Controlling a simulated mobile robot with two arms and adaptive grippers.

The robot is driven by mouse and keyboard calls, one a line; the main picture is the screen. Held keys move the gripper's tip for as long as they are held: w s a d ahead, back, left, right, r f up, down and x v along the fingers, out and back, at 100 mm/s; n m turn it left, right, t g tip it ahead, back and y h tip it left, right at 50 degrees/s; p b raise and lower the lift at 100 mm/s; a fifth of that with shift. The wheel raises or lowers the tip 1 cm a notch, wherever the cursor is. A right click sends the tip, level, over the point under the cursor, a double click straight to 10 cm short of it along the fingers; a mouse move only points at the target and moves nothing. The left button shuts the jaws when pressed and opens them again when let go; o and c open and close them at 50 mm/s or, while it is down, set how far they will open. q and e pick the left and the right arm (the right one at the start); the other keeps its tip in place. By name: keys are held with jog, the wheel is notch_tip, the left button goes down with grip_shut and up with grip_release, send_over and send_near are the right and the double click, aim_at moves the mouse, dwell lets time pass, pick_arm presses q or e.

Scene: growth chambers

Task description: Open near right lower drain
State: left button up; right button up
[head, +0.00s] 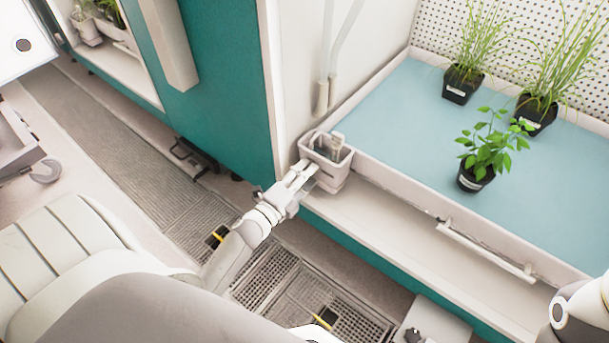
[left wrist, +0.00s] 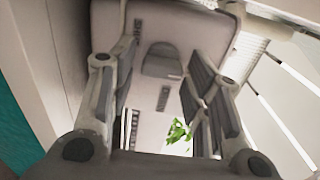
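The likely drain is a pale box-shaped fitting (head: 336,178) at the near left corner of the growth chamber's blue-floored tray. A small upright part (head: 337,141) stands in its open top. My left gripper (head: 303,174) is at the fitting's near left side; I cannot tell if it touches. In the left wrist view the two fingers of my left gripper (left wrist: 165,100) are apart, with a pale panel (left wrist: 195,30) and a grey tab (left wrist: 162,62) seen beyond and between them. Nothing is visibly held. My right gripper is out of view.
Potted plants (head: 475,176) stand on the blue tray floor (head: 410,125). A pale ledge (head: 390,220) with a long handle-like bar (head: 485,250) runs along its front. Hoses (head: 323,95) hang above the fitting. A teal cabinet (head: 225,80) stands left; floor grates (head: 265,275) lie below.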

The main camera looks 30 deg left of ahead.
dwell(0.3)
pick_arm(q)
jog(key=s, duration=0.8)
jog(key=s+a, duration=0.1)
jog(key=s, duration=0.3)
